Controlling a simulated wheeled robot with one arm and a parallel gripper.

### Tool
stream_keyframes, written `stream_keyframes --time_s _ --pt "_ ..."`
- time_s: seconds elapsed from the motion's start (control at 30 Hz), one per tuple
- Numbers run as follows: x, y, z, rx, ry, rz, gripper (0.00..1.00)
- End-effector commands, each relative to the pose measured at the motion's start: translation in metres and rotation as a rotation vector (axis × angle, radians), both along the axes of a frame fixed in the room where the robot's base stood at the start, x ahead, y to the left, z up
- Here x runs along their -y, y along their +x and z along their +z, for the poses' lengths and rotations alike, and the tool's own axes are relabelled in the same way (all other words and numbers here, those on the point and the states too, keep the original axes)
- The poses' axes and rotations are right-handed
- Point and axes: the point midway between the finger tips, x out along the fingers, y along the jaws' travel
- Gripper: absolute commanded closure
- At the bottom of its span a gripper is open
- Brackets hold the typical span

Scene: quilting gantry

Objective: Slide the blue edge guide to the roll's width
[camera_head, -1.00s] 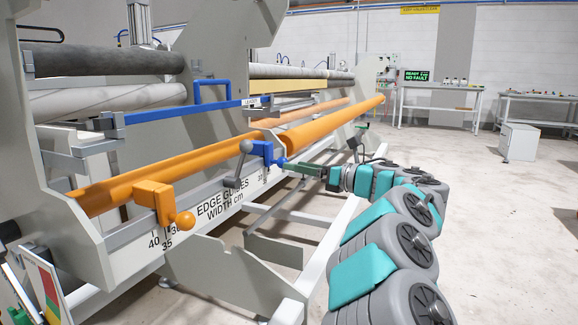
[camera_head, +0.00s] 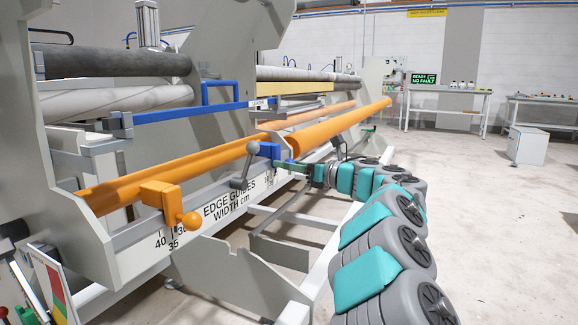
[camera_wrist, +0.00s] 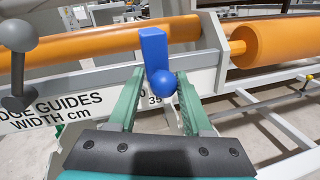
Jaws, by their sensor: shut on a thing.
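The blue edge guide (camera_head: 268,151) sits on the pale rail, right of the "EDGE GUIDES WIDTH cm" lettering. In the wrist view, the guide (camera_wrist: 153,46) is an upright blue block with a round blue knob (camera_wrist: 162,83) at its lower front. My gripper (camera_head: 284,163) reaches it from the right. In the wrist view, my gripper (camera_wrist: 160,80) has a green finger on each side of the knob and is shut on it. Scale figures (camera_wrist: 154,98) show partly below the knob; the rest are hidden. The orange roll (camera_head: 345,124) lies just beyond the guide.
A grey ball-ended lever (camera_head: 245,165) stands just left of the blue guide. An orange guide (camera_head: 158,194) with a knob sits farther left on the rail, by the 40 and 35 marks. White frame bars run below.

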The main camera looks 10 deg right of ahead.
Motion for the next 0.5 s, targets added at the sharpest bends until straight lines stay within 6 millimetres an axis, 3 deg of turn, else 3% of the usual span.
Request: stream_keyframes --time_s 0.03,0.27,0.5 --pt "0.0009 0.0001 -0.0005 -0.001 0.000 -0.002 0.73" --pt "0.0012 0.0001 -0.0008 -0.002 0.000 -0.002 0.99" --pt "0.0015 0.0002 -0.0011 -0.003 0.000 -0.003 1.00"
